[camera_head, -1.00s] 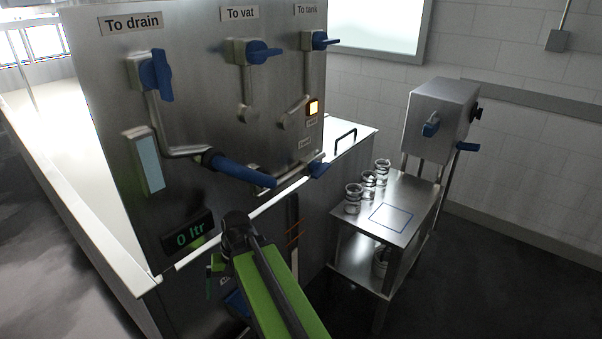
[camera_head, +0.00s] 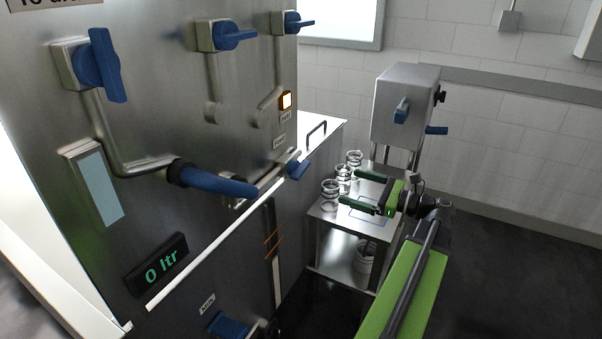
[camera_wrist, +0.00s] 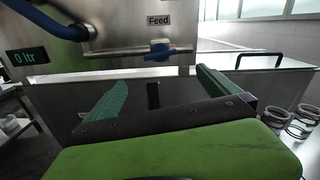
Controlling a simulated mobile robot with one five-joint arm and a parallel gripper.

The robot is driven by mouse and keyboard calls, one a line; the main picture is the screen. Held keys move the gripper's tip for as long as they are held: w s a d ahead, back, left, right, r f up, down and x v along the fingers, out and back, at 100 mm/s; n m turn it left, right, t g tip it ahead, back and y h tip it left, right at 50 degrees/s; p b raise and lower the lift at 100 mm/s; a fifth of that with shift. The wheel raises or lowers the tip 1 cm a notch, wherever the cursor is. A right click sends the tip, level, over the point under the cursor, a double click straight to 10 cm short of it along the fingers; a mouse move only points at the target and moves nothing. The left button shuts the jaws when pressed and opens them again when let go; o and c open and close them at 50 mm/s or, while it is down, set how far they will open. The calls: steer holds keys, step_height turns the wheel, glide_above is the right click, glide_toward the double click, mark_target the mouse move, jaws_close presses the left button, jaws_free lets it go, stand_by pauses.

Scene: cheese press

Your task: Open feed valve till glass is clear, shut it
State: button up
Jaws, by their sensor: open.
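The feed valve's blue handle (camera_head: 299,168) is at the panel's lower right corner, under a small label. In the wrist view the blue handle (camera_wrist: 160,51) lies about level below the "Feed" sign (camera_wrist: 158,20). A pale blue upright glass strip (camera_head: 100,187) is on the panel's left; I cannot tell whether it is clear. My gripper (camera_head: 349,187) is open and empty, right of the feed handle and apart from it. In the wrist view its green fingers (camera_wrist: 163,76) are spread below the handle, on either side of it.
The display (camera_head: 160,268) reads 0 ltr. Other blue valves (camera_head: 230,38) sit above, near a lit button (camera_head: 287,100). A steel box (camera_head: 405,105) stands behind.

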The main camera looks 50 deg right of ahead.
mark_target(304, 172)
steer(key=x, duration=1.7)
steer(key=shift+w, duration=0.1)
steer(key=c, duration=1.1)
steer(key=shift+a+f, duration=0.1)
steer(key=shift+a, duration=0.5)
steer(key=shift+c, duration=0.5)
steer(key=shift+d+f, duration=0.1)
steer(key=shift+d, duration=0.4)
steer(key=shift+c, duration=0.5)
